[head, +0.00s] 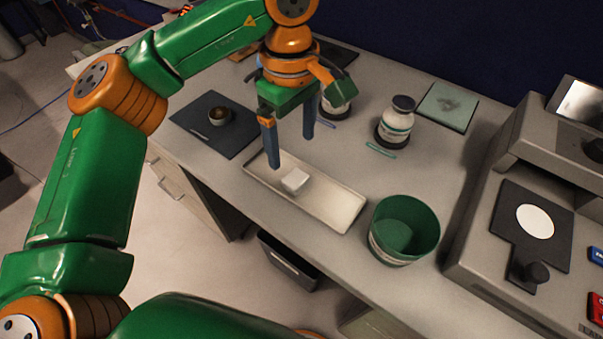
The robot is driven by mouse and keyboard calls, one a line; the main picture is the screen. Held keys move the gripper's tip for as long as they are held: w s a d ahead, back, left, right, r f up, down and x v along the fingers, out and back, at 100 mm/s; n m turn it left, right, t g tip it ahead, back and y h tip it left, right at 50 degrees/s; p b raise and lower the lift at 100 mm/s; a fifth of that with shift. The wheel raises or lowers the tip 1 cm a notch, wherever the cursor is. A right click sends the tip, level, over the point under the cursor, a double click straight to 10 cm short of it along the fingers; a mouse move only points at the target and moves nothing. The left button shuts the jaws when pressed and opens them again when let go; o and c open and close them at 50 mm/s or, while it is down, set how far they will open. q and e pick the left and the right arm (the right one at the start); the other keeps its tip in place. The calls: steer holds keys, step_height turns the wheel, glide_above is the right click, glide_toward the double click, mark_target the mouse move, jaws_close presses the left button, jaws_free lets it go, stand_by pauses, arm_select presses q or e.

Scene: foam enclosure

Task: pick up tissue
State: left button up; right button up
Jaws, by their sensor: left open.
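A small white block, which looks like the tissue (295,181), lies in a shallow pale tray (335,207) on the grey table. My left gripper (291,150) is open with its two blue fingers pointing down. It is above the back edge of the tray, and its left fingertip shows just up and left of the tissue. Nothing shows between the fingers. I cannot tell the exact height of the fingertips above the tray. My right gripper is not in view.
A green bin (403,229) stands right of the tray. A dark mat (205,138) with a small bowl (219,116) lies left. A lidded jar (396,121) and a pale green pad (447,107) are behind. A grey machine (480,247) fills the right side.

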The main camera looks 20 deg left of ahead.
mark_target(294, 176)
arm_select(q)
steer(key=shift+s+f, duration=0.35)
steer(key=shift+f, duration=0.35)
steer(key=shift+s+d+f+p, duration=0.2)
steer(key=shift+s+f+p, duration=0.2)
steer(key=shift+f+p, duration=0.4)
steer(key=f, duration=0.2)
steer(key=w+f+p, duration=0.1)
steer(key=f, duration=0.1)
steer(key=shift+a+f, duration=0.15)
steer(key=shift+f, duration=0.15)
steer(key=shift+s, duration=0.15)
steer(key=shift+c, duration=1)
steer(key=c, duration=1.2)
steer(key=shift+r, duration=0.3)
step_height(294, 176, up, 3)
steer(key=shift+f+b, duration=0.1)
steer(key=shift+b, duration=0.4)
steer(key=s+a+r+b, duration=0.1)
steer(key=s+a+r, duration=0.3)
steer(key=s+r, duration=0.5)
steer(key=s, duration=0.4)
steer(key=shift+r+b, duration=0.35)
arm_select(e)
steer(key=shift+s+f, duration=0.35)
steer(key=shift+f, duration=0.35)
